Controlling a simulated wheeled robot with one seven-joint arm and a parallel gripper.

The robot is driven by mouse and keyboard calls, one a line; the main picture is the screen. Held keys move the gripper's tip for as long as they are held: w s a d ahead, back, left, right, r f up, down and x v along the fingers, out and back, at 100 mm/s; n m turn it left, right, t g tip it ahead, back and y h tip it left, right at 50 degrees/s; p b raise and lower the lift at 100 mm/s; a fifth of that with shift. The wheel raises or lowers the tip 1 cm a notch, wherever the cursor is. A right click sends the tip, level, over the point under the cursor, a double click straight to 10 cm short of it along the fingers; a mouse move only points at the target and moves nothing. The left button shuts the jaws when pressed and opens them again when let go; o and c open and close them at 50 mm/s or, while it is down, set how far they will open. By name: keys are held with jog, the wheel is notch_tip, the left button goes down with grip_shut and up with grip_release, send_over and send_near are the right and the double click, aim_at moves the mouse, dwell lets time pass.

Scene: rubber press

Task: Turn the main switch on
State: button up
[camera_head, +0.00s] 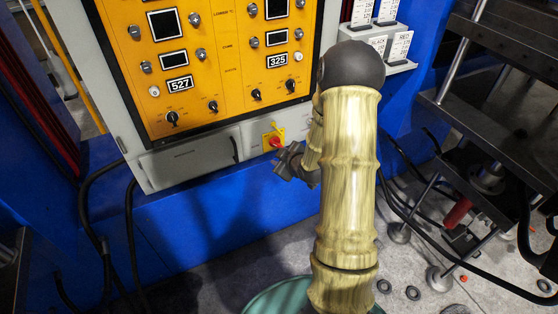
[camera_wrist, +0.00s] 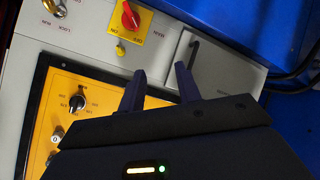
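The main switch is a red rotary knob (camera_head: 275,142) on a yellow plate (camera_head: 267,137), on the grey lower strip of the control cabinet. In the wrist view the red knob (camera_wrist: 130,15) is at the top, beyond my fingertips and a little to their left. My gripper (camera_head: 283,158) is just beside and below the knob in the head view. In the wrist view my gripper (camera_wrist: 158,72) has its two dark fingers apart with nothing between them.
The orange panel (camera_head: 222,75) with displays and small knobs is above the switch. A grey cover with a dark handle (camera_head: 235,149) is left of it. A label shelf (camera_head: 398,67) sticks out at the right. Black cables (camera_head: 132,240) hang at the lower left.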

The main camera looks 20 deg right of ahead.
aim_at(278, 147)
jog(key=d+f+n+t+b, duration=0.1)
jog(key=d+f+t+b, duration=0.5)
jog(key=f, duration=0.7)
jog(key=shift+s+d+f+n+t+b, duration=0.15)
jog(key=shift+s+d+n+t+b, duration=0.2)
jog(key=shift+d+b, duration=0.55)
jog(key=shift+a, duration=0.1)
jog(key=w, duration=0.5)
jog(key=w+b, duration=0.1)
jog(key=w, duration=1.1)
jog(key=shift+w+a, duration=0.15)
jog(key=shift+a, duration=0.1)
grip_shut()
